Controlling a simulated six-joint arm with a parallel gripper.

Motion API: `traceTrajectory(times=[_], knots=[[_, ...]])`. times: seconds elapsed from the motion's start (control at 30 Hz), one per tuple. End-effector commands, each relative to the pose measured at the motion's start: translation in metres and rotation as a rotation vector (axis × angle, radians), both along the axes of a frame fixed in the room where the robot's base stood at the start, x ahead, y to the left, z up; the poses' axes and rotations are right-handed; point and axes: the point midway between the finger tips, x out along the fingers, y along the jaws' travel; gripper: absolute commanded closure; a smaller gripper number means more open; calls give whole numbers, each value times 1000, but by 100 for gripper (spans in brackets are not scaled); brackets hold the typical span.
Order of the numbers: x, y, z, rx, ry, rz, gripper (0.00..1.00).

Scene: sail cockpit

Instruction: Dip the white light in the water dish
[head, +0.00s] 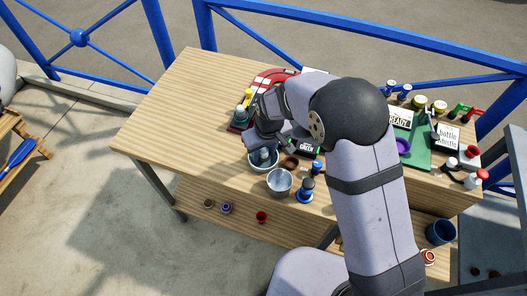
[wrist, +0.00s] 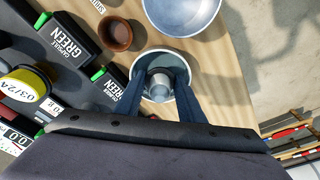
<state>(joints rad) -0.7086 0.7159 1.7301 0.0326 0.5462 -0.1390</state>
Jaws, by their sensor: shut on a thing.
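My gripper (wrist: 160,90) is shut on the white light (wrist: 160,86), a small pale cylinder between the two dark blue fingers. The light is over or inside the round pale-rimmed water dish (wrist: 160,54); I cannot tell how deep it sits or whether it touches the water. In the head view, my gripper (head: 265,148) points down at the dish (head: 252,166), and my wrist hides part of it. The light is mostly hidden there.
A metal bowl (head: 279,182) stands just in front of the dish, with a blue bottle (head: 305,190) to its right. A brown cup (wrist: 115,34) and black boxes labelled "GREEN" (wrist: 68,40) are close by. The left end of the table (head: 160,125) is clear.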

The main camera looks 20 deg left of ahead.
Motion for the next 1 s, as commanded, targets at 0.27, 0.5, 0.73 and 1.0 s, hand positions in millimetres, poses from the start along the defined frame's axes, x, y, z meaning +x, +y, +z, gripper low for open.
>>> traceTrajectory(times=[0.27, 0.5, 0.73, 1.0], knots=[[0, 0, 0, 0, 0, 0, 87], [0, 0, 5, 1, -1, 0, 87], [0, 0, 22, 1, -1, 0, 87], [0, 0, 40, 1, -1, 0, 87]])
